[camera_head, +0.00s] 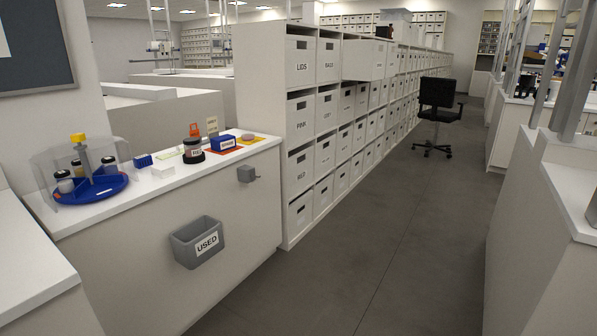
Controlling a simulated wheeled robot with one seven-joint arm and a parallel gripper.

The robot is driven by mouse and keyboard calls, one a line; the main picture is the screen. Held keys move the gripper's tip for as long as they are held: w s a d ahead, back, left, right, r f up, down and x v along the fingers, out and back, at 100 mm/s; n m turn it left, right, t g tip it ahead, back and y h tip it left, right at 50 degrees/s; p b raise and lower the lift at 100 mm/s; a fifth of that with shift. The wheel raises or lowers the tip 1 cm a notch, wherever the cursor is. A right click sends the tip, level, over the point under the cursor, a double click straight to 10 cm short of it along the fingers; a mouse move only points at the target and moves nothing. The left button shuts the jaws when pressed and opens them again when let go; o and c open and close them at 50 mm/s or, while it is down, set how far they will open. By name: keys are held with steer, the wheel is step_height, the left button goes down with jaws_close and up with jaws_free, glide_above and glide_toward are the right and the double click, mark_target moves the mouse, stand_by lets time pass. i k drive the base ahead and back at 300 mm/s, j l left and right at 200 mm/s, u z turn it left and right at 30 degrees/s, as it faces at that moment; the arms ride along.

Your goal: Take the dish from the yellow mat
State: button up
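The yellow mat (257,140) lies near the right end of the white counter on the left. A small, round, tan dish (248,135) rests on it, seen from a distance. Its contents are too small to make out. My gripper is not in view.
Left of the mat on the counter (115,209) are a blue labelled box (222,143) on an orange-red mat, a dark-lidded jar (193,152), small blocks and a blue carousel (92,188) with jars. A grey USED bin (197,242) hangs on the front. The aisle floor (375,240) is clear.

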mark_target(246, 137)
steer(key=i, duration=2.1)
steer(key=i+l+u, duration=0.2)
steer(key=i+u, duration=0.25)
steer(key=i, duration=0.3)
steer(key=i+l+u, duration=0.45)
steer(key=i, duration=0.3)
steer(key=i+l+u, duration=0.45)
steer(key=i+l, duration=0.2)
